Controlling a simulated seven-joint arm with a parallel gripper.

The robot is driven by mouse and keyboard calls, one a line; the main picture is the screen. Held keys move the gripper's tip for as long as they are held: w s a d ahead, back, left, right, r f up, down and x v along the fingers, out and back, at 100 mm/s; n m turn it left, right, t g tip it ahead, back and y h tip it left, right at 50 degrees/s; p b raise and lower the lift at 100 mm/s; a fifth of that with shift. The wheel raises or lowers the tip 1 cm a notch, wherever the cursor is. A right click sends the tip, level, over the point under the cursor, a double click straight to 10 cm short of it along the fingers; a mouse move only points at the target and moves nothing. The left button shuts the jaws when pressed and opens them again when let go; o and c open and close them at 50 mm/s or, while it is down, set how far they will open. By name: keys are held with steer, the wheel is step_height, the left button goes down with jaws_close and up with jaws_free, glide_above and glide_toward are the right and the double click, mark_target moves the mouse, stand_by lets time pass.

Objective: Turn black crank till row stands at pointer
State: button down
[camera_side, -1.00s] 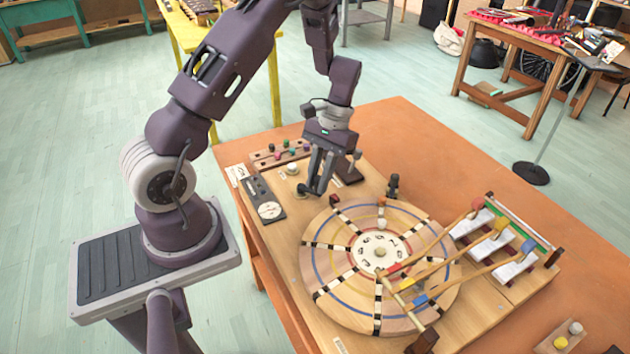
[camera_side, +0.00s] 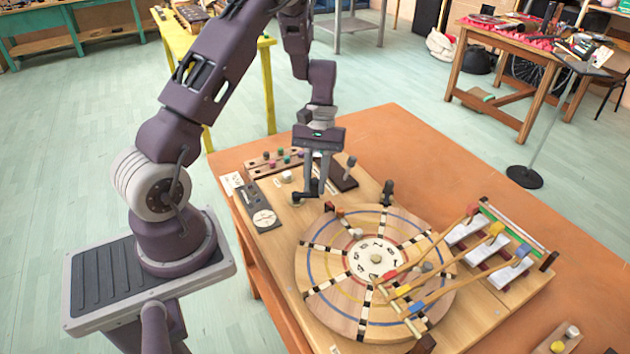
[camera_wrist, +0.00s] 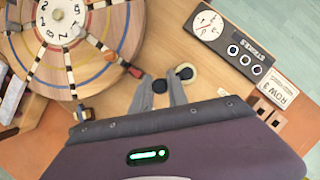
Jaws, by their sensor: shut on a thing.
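My gripper (camera_side: 313,192) points down over the board, left of the wooden disc (camera_side: 330,305). In the wrist view the fingers (camera_wrist: 161,88) close around the black knob of the crank (camera_wrist: 160,86). A black crank part (camera_side: 297,197) also shows beside the fingers in the side view; the rest is mostly hidden. The disc has numbers at its hub and several radial black-and-white striped rows. A dark red pointer (camera_side: 329,207) stands at the disc's rim and shows in the wrist view (camera_wrist: 135,71). An orange peg (camera_side: 340,212) on the disc is close to it.
A card (camera_wrist: 286,92) reads "ROW 3". A dial panel (camera_side: 262,212) and a pale knob (camera_side: 287,176) lie near the gripper. Mallet arms (camera_side: 435,255) cross the disc's right side toward white bars (camera_side: 485,240). A black post (camera_side: 388,190) stands behind the disc.

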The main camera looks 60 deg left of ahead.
steer(key=c, duration=1.3)
jaws_free()
steer(key=v, duration=0.7)
